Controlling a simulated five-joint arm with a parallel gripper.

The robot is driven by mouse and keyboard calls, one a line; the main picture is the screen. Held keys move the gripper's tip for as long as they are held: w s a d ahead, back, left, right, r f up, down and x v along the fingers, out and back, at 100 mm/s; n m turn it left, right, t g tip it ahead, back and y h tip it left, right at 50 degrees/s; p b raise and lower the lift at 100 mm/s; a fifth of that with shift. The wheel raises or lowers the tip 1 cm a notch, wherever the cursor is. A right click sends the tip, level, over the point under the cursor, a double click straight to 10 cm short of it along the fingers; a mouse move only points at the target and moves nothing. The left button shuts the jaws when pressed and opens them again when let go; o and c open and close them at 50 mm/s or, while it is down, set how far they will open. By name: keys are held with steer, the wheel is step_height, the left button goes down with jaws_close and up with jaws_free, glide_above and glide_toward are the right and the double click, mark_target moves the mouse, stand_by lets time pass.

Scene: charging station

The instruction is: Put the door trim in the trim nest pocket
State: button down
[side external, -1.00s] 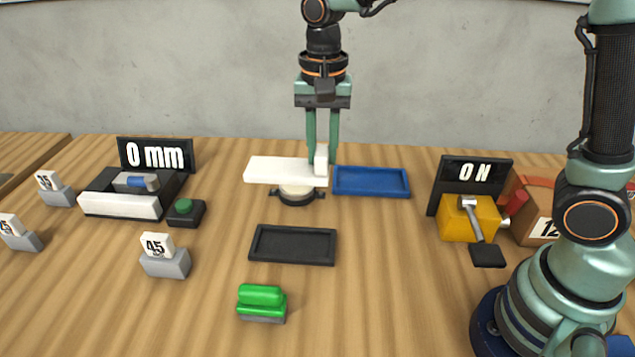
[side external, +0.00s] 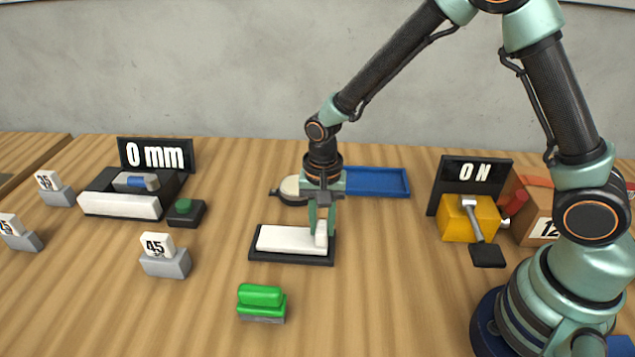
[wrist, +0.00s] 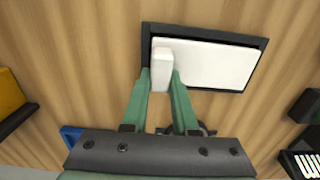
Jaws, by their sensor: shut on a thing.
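The door trim (side external: 285,239) is a flat white plate with an upright white tab at its right end. It lies within the rim of the black rectangular tray, the trim nest pocket (side external: 262,258). My gripper (side external: 321,236) is shut on the tab, with one finger on each side. In the wrist view the trim (wrist: 215,62) sits inside the dark rim of the pocket (wrist: 262,50), and my gripper (wrist: 161,80) grips the tab at the plate's left end. I cannot tell whether the plate rests fully on the pocket floor.
A blue tray (side external: 378,182) and a round pale-topped stand (side external: 291,188) are behind. A green block (side external: 261,302) is in front. A block marked 45 (side external: 164,257) and a green button box (side external: 186,211) are left. A yellow box with a lever (side external: 468,220) is right.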

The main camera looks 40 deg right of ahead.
steer(key=shift+f, duration=0.25)
steer(key=shift+f, duration=0.15)
steer(key=c, duration=0.7)
jaws_free()
